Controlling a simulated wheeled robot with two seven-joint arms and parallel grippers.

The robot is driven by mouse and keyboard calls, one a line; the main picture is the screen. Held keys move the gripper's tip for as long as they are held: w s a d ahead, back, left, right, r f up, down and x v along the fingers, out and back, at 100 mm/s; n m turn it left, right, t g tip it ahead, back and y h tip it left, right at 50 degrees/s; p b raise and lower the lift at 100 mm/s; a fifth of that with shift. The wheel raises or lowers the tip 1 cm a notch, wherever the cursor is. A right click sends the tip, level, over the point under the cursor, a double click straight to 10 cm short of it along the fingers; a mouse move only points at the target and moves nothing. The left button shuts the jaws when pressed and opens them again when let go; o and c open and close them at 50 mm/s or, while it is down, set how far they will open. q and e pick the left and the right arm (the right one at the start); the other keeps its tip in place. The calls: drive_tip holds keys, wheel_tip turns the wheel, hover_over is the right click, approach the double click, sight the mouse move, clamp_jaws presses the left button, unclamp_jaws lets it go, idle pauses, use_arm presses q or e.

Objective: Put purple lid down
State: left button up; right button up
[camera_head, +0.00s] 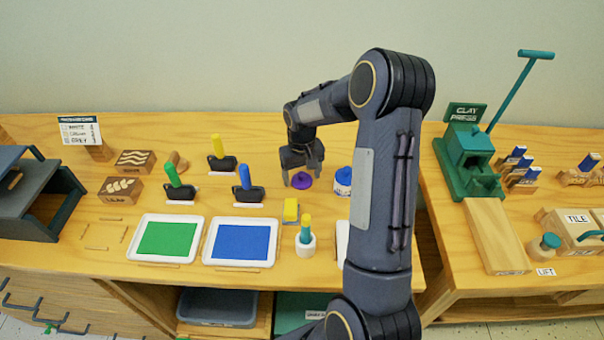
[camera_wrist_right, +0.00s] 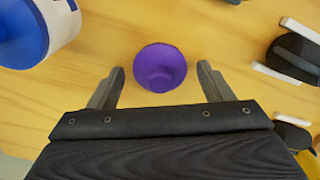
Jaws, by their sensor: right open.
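The purple lid (camera_head: 301,181) lies on the wooden table at the back, left of a white jar with a blue top (camera_head: 343,180). It also shows in the right wrist view (camera_wrist_right: 160,67) as a round purple disc with a raised knob. My right gripper (camera_head: 302,174) is directly above and beside the lid, its fingers pointing down. In the right wrist view the gripper (camera_wrist_right: 160,85) is open, with one finger on each side of the lid and a gap to both. My left gripper is not in view.
Black-based rollers with green, yellow and blue handles (camera_head: 245,178) stand left of the lid. Green (camera_head: 166,260) and blue (camera_head: 240,264) trays lie in front. The green clay press (camera_head: 468,150) stands at right.

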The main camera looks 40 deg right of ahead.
sight(302, 173)
wheel_tip(302, 173, up, 11)
drive_tip(key=s+a+r+t+y, duration=0.2)
drive_tip(key=s+a+r+t, duration=0.1)
drive_tip(key=s+a+r, duration=0.6)
drive_tip(key=s+a+f+n+t+y, duration=0.1)
drive_tip(key=s+a, duration=0.4)
drive_tip(key=s, duration=0.2)
drive_tip(key=s+a+f+n+t, duration=0.1)
drive_tip(key=s+a+f, duration=0.1)
drive_tip(key=s+a, duration=0.2)
drive_tip(key=s, duration=0.3)
drive_tip(key=shift+a+f+t+y, duration=0.3)
drive_tip(key=shift+a+y, duration=0.05)
drive_tip(key=shift+y, duration=0.05)
drive_tip(key=shift+s, duration=0.15)
